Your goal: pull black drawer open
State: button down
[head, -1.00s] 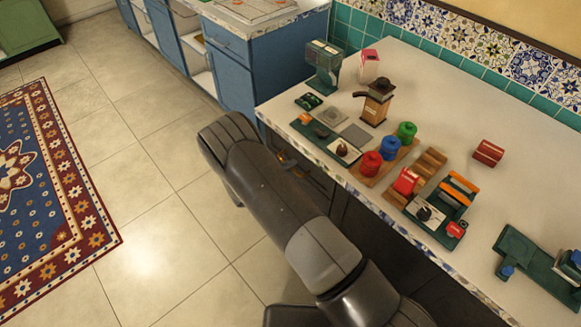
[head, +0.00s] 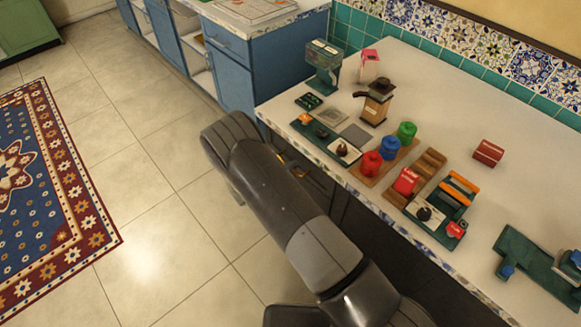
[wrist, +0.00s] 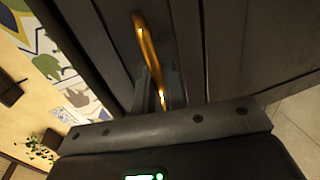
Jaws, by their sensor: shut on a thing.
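The black drawer (wrist: 235,40) fills the upper part of the wrist view as a dark panelled front. A curved gold handle (wrist: 146,38) is fixed to it. My gripper (wrist: 160,82) is shut on the lower part of this handle, with one finger on each side. In the head view, a small part of the dark cabinet front (head: 318,187) shows below the counter edge. My arm hides the gripper and most of the front there. I cannot tell how far the drawer stands out.
Above the dark front is a white counter (head: 440,110) with a brown pot (head: 376,103), coloured canisters (head: 388,149) and several small items. A blue cabinet (head: 233,75) stands to the left. The tiled floor (head: 150,190) left of my arm is clear, with a patterned rug (head: 45,200) farther left.

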jog(key=f+v, duration=0.2)
jog(key=v, duration=1)
jog(key=s+f+v, duration=0.1)
jog(key=f+v, duration=0.2)
jog(key=v, duration=1)
jog(key=a+f+v, duration=0.1)
jog(key=f+v, duration=0.2)
jog(key=v, duration=0.9)
jog(key=shift+s+a, duration=0.3)
jog(key=shift+s, duration=0.1)
jog(key=c, duration=1.6)
grip_release()
jog(key=shift+c, duration=0.2)
jog(key=shift+r, duration=0.1)
jog(key=v, duration=1)
jog(key=shift+s+a, duration=0.3)
